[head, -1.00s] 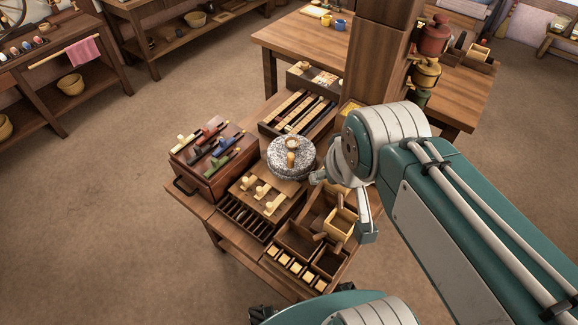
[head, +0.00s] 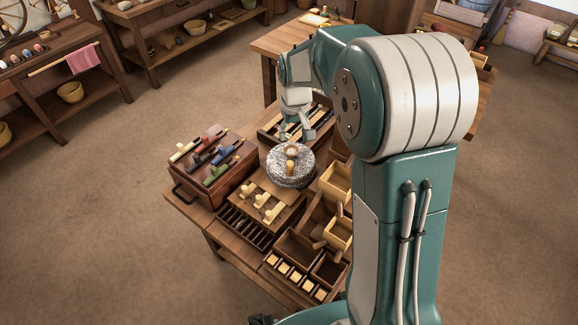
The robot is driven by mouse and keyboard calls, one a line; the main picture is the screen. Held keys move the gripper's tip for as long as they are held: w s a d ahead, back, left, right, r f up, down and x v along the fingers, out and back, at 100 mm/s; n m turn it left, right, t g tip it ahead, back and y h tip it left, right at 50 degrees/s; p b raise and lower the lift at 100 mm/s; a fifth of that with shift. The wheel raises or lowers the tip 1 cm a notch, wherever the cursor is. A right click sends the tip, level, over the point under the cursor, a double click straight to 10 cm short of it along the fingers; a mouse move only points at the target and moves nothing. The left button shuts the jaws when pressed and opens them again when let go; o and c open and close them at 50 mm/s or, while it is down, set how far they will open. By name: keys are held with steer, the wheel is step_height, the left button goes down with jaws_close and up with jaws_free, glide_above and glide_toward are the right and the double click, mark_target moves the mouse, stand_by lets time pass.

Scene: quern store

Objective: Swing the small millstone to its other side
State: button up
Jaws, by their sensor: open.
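The small millstone (head: 291,178) is a grey speckled round stone near the middle of the wooden bench. On its top are a pale round eye (head: 292,151) at the back and a short wooden handle peg (head: 290,168) towards the front. My gripper (head: 297,137) is open and points down just behind and above the far side of the stone. Its fingers look empty. I cannot tell whether a fingertip touches the stone. My arm reaches over from the right.
A dark box with coloured-handled tools (head: 213,158) stands left of the stone. A rack with pale pegs (head: 266,199) lies in front. Wooden bins (head: 298,246) lie front right. A slotted tray (head: 320,121) lies behind. Another table (head: 262,46) stands farther back.

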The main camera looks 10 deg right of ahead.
steer(key=g, duration=0.1)
glide_above(290, 163)
step_height(290, 163, down, 10)
steer(key=shift+w+f, duration=0.1)
step_height(290, 163, down, 11)
steer(key=shift+r, duration=0.15)
jaws_close()
